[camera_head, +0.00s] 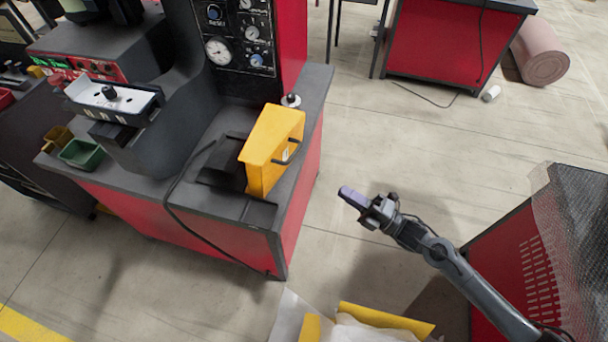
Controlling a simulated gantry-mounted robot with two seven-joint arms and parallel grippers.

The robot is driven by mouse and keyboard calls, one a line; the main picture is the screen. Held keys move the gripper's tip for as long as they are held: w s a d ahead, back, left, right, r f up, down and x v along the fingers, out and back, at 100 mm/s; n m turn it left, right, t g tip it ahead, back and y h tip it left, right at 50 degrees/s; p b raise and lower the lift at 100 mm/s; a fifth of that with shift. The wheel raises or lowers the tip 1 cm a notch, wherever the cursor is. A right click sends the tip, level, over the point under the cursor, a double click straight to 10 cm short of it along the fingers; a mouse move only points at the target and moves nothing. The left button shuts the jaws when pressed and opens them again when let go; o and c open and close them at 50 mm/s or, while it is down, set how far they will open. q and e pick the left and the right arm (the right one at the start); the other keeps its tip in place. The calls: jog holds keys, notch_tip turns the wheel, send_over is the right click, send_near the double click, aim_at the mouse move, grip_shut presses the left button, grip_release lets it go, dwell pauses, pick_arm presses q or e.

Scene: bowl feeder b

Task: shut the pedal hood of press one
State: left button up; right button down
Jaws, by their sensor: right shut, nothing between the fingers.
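The yellow pedal hood (268,148) with a black handle (290,152) on its right side stands on the dark grey bench top (310,100) of the press. It looks raised up on edge, with a dark base part (222,163) exposed to its left. My right gripper (347,195) is shut and empty. It hangs over the floor to the right of the bench, apart from the hood and its handle. My left gripper is not in view.
A gauge panel (236,35) rises behind the hood. A black cable runs down the bench front. Green (82,153) and yellow bins sit at left. A mesh-topped red unit (575,235) stands right, and a yellow-edged container (385,318) below. Floor between is clear.

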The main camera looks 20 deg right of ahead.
send_near(278, 155)
jog(key=r, duration=0.1)
jog(key=w+a+r+b, duration=0.1)
jog(key=shift+w+a+r, duration=0.1)
jog(key=shift+w+r, duration=0.25)
jog(key=shift+r, duration=0.05)
dwell(0.3)
jog(key=shift+r, duration=0.1)
